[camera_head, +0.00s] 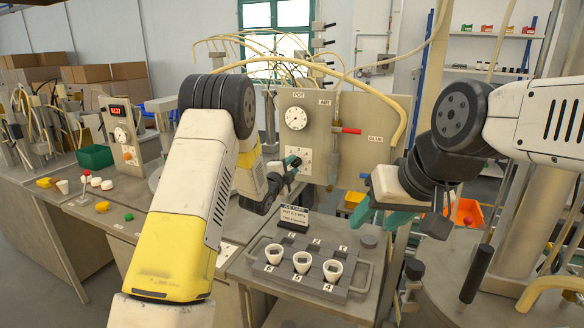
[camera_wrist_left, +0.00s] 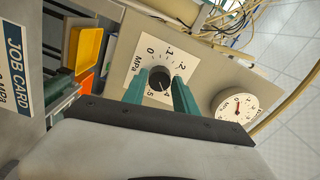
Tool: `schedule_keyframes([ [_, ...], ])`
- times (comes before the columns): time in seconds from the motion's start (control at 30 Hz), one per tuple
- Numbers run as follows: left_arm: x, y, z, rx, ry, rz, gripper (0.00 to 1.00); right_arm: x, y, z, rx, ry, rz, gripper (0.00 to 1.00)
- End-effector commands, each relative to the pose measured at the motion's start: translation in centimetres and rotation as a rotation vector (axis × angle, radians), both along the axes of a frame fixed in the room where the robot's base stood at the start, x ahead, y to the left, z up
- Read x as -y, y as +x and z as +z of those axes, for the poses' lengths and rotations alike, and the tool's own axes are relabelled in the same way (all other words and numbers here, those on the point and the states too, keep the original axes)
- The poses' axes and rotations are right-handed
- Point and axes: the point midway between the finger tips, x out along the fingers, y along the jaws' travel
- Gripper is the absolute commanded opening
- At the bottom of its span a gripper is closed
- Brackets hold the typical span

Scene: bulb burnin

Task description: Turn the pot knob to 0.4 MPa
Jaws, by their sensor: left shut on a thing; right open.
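The pot knob (camera_wrist_left: 160,79) is a dark round knob on a white dial plate marked in MPa, on the beige panel. It sits between the two teal fingers of my left gripper (camera_wrist_left: 158,92), which is shut on it. I cannot read its pointer surely. In the head view, my left gripper (camera_head: 291,163) reaches the dial plate (camera_head: 304,158) below the POT label. The round white gauge (camera_head: 295,118) is above it; its red needle shows in the left wrist view (camera_wrist_left: 237,104).
A job card (camera_head: 294,215) stands behind a grey tray (camera_head: 262,282) with several white cups. A red-handled valve (camera_head: 347,131) is on the panel's right. Orange (camera_head: 466,212) and yellow (camera_head: 354,200) bins are behind. A green bin (camera_head: 95,157) stands on the left bench.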

Motion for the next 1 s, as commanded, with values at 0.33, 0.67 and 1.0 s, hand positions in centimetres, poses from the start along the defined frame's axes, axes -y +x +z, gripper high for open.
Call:
schedule_keyframes([
  [0.33, 0.0, 0.0, -0.1, -0.002, 0.000, 0.000, 0.56, 0.0, 0.0, 0.0, 0.000, 0.000, 0.000, 0.51],
  [0.67, -0.5, -1.1, -0.1, -0.003, -0.001, 0.002, 0.56, 0.0, 0.0, 0.0, 0.000, 0.000, 0.000, 0.51],
  [1.0, -2.6, -6.2, -0.1, -0.004, -0.001, 0.000, 0.56, 0.0, 0.0, 0.0, 0.000, 0.000, 0.000, 0.51],
])
